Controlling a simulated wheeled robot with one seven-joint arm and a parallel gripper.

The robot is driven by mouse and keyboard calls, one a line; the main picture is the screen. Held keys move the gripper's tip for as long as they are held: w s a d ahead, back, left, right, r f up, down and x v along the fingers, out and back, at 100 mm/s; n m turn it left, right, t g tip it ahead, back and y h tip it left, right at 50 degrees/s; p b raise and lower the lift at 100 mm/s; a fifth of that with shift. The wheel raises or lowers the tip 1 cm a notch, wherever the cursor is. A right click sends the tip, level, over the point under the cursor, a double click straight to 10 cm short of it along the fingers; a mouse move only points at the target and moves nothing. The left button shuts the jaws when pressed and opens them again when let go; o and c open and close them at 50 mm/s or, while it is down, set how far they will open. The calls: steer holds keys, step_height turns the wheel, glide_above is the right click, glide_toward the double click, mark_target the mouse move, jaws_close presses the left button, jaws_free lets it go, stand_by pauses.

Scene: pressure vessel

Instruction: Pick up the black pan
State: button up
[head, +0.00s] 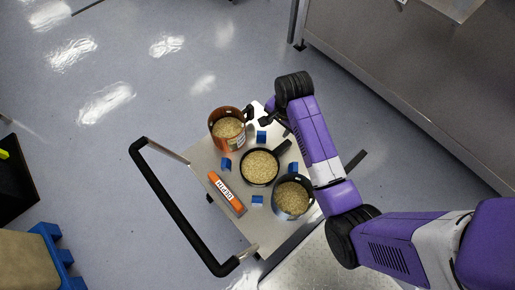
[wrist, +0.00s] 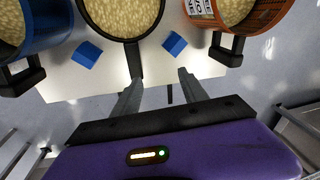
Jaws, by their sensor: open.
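The black pan (head: 260,167) sits in the middle of the cart top, filled with tan grain-like bits, its handle pointing to the upper right. In the wrist view the pan (wrist: 122,36) is at the top, its black handle (wrist: 135,62) pointing down toward my gripper (wrist: 158,76). My gripper is open and empty, its two fingers apart, with the handle's end close to the left fingertip.
A copper pot (head: 226,131) and a dark blue pot (head: 292,200), both filled with grain, flank the pan. Several blue blocks (head: 257,200) and an orange labelled tool (head: 226,194) lie on the cart (head: 205,172). A black push handle (head: 173,204) rises at left. A steel counter (head: 420,85) stands at right.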

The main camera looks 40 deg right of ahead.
mark_target(280, 149)
steer(key=shift+m+g+y, duration=0.4)
steer(key=shift+m+g, duration=0.4)
steer(key=shift+g, duration=0.1)
steer(key=s, duration=0.1)
steer(key=s+a, duration=0.1)
steer(key=s+f, duration=0.1)
steer(key=shift+s+a, duration=0.4)
steer(key=shift+w+d+f, duration=0.1)
steer(key=shift+d+f, duration=0.05)
steer(key=shift+f, duration=3.7)
jaws_close()
